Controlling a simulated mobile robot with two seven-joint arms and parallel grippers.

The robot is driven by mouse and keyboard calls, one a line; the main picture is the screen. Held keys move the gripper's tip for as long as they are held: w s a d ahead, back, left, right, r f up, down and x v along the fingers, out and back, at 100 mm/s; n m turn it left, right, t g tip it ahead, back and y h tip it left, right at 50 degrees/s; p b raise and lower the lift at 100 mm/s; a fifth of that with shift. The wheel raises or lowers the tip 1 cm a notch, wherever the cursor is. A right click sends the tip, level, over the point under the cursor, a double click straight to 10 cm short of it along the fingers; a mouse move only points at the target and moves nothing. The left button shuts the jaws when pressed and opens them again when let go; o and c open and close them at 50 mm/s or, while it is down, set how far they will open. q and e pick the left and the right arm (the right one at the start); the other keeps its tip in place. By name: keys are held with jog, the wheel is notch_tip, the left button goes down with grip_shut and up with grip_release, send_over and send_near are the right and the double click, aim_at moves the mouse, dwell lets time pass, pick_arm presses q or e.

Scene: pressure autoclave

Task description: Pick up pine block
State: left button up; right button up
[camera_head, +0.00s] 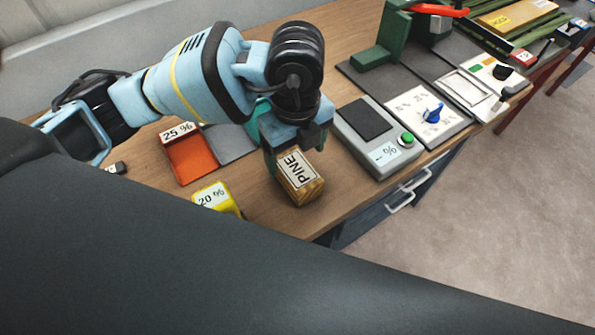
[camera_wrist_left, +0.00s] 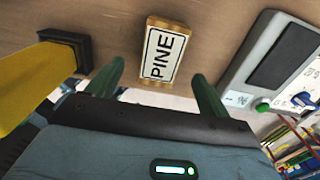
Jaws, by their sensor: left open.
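The pine block (camera_head: 301,178) is a small wooden block with a white label reading PINE. It rests on the wooden table near the front edge. My left gripper (camera_head: 296,153) is open and points down at the block, partly covering its far side in the head view. In the left wrist view the PINE label (camera_wrist_left: 165,55) faces the camera, and the block's near end shows between the two green fingertips of the gripper (camera_wrist_left: 159,75). Gaps show on both sides, so the fingers do not grip it. My right gripper is not in view.
A grey device with a green button (camera_head: 376,135) stands right of the block. An orange tray (camera_head: 192,158) marked 25 % and a yellow container (camera_head: 216,198) marked 20 % are to the left. Further right is a panel with a blue knob (camera_head: 432,114).

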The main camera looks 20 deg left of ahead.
aim_at(297, 169)
pick_arm(q)
jog(key=shift+w+f, duration=0.15)
jog(key=shift+f, duration=3.3)
jog(key=shift+c, duration=0.3)
jog(key=c, duration=1.1)
jog(key=shift+r, duration=5.05)
